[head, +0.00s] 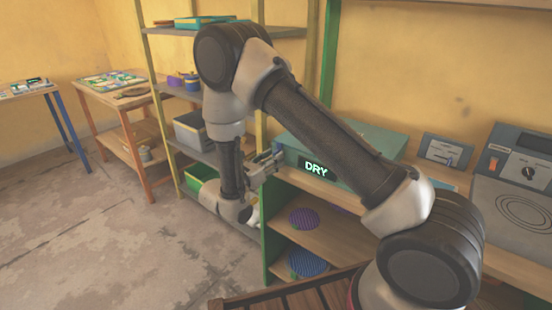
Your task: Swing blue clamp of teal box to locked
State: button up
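A teal box (385,138) with a lit "DRY" display on its front sits on the wooden bench. My arm crosses in front of it and hides much of its top and right side. I cannot make out a blue clamp on it; it may be hidden behind my arm. My gripper (266,163) is at the left front corner of the teal box, close to its side. Whether it touches the box cannot be told. Its fingers are small and partly overlapped, so their opening is unclear.
A grey-blue control box (445,150) and a larger machine with a dial (517,180) stand to the right on the bench. Purple and blue round items lie on the shelves below. A metal shelf rack (160,90) stands close behind my arm. The floor at left is clear.

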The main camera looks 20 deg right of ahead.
jog(key=shift+x, duration=1.05)
grip_shut()
jog(key=shift+m, duration=0.9)
grip_release()
